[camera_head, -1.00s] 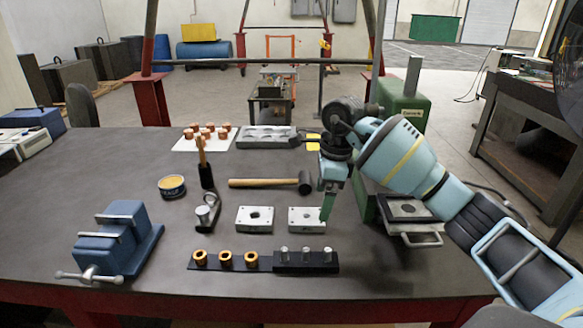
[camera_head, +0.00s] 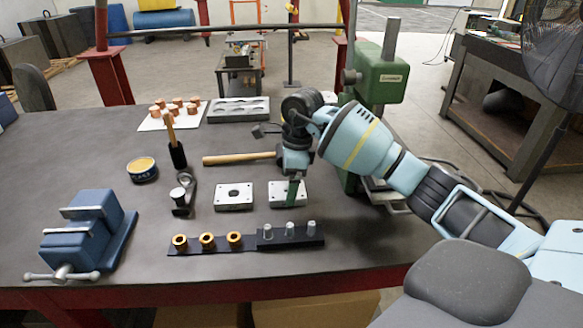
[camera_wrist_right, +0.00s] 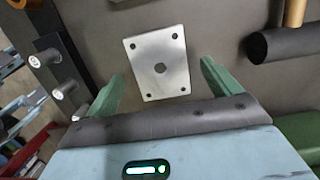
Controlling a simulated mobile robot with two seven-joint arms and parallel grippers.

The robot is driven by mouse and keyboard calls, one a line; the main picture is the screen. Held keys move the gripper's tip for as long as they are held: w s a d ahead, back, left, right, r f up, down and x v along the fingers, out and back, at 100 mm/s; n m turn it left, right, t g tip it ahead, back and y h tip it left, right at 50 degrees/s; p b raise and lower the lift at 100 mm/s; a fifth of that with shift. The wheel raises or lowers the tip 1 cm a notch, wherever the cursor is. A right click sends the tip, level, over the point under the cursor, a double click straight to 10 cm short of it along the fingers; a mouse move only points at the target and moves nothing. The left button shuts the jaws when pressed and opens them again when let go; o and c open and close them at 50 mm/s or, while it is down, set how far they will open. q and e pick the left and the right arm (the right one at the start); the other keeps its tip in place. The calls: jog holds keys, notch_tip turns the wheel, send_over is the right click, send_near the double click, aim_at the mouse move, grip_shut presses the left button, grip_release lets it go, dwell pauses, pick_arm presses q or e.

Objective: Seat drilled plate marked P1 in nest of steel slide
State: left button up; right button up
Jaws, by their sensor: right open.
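Two pale drilled plates lie flat on the grey bench, a left one (camera_head: 234,197) and a right one (camera_head: 288,194). No P1 mark is readable on either. My right gripper (camera_head: 292,192) is over the right plate, its green fingers pointing down. In the right wrist view that plate (camera_wrist_right: 158,62), with a central hole and corner holes, shows between the two spread fingers (camera_wrist_right: 162,72), with gaps on both sides. The gripper is open and empty. The steel slide (camera_head: 381,187) by the green press is largely hidden behind my right arm. My left gripper is out of view.
A dark rack (camera_head: 290,237) with pins and copper-coloured bushings lies in front of the plates. A hammer (camera_head: 236,159) lies behind them. A blue vise (camera_head: 85,232) stands at left, and the green press (camera_head: 379,75) rises behind my arm.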

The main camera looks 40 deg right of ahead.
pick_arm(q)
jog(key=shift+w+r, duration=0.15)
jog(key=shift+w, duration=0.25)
pick_arm(e)
jog(key=shift+w+a+f, duration=0.1)
jog(key=shift+f, duration=0.7)
jog(key=c, duration=1.3)
jog(key=shift+r, duration=0.5)
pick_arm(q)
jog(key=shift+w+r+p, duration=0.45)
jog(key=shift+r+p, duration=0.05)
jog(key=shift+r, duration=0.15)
pick_arm(e)
jog(key=shift+r, duration=0.6)
